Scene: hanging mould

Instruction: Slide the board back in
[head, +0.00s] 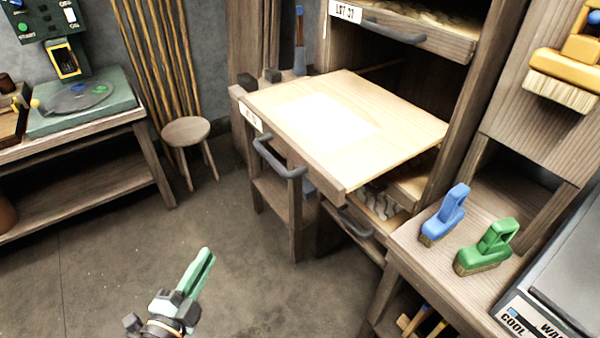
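The board (400,125) is a pale wooden shelf pulled far out of a wooden rack. A lighter rectangular patch lies on its top. Its front edge carries a white label and a dark curved handle (280,158). Its back right part is still within the rack (480,85). My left gripper (206,256), with green fingers, is low in the picture over the floor, to the front left of the handle and apart from it. Its fingers overlap from this angle, so I cannot tell their gap. My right gripper is out of view.
Another board with a handle (395,30) sits above, and a lower one (355,222) below. A blue brush (446,215) and a green brush (487,247) stand on a bench at right. A stool (186,132) stands behind left. The floor before the handle is clear.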

